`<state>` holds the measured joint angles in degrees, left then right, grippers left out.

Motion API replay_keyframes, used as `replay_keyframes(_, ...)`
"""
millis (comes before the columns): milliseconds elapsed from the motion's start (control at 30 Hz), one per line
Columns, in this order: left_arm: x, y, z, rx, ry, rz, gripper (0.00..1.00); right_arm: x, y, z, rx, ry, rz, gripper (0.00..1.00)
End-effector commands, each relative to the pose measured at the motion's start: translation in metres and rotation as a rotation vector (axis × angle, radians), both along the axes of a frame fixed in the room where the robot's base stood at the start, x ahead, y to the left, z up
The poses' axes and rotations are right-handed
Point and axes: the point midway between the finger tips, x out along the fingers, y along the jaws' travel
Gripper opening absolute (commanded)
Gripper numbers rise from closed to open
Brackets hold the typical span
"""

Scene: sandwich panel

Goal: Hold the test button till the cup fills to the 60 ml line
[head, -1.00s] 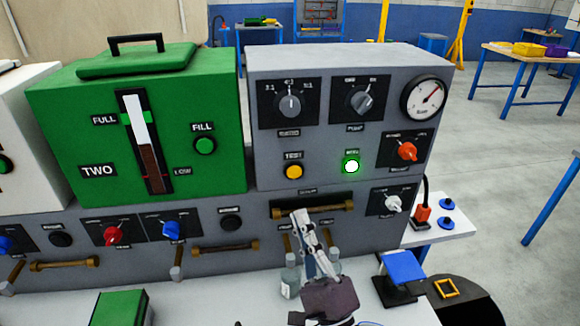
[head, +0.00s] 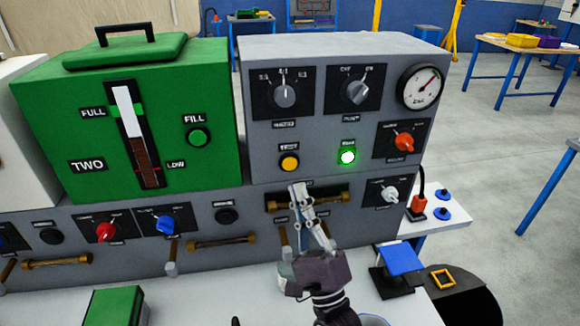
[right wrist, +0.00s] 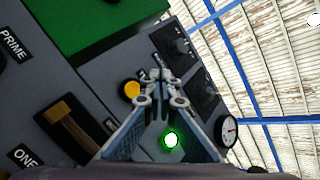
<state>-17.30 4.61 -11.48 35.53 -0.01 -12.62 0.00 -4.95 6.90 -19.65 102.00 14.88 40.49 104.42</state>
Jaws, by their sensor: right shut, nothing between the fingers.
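The yellow test button (head: 289,163) is on the grey panel, under a small label too blurred to read. It also shows in the right wrist view (right wrist: 132,91), just left of my fingertips. My right gripper (head: 298,188) is shut and empty, its tips just below the button in the head view. No contact with the button shows. In the right wrist view the closed fingers (right wrist: 156,76) point toward the panel. The cup and its 60 ml line cannot be made out; my right gripper and wrist cover much of the area under the panel. My left gripper is not in view.
A green-lit button (head: 348,157) sits right of the test button, with a dial gauge (head: 422,87) above right. A brass bar handle (head: 335,199) is close beside my fingers. A green tank (head: 60,130) stands left. A blue-topped stand (head: 400,258) is at the right.

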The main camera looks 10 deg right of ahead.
Motion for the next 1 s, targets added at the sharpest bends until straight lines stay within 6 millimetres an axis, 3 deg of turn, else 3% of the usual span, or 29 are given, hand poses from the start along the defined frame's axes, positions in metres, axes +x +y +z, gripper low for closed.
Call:
replay_keyframes(200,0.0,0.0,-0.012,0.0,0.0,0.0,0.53,0.032,0.0,-0.001,0.001,-0.003,-0.002,0.0)
replay_keyframes(400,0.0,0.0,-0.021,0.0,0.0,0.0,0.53,0.05,0.0,-0.002,0.001,-0.001,0.0,0.0)
replay_keyframes(1000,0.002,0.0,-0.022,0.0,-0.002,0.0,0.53,0.056,0.0,0.0,0.0,0.0,0.0,0.0)
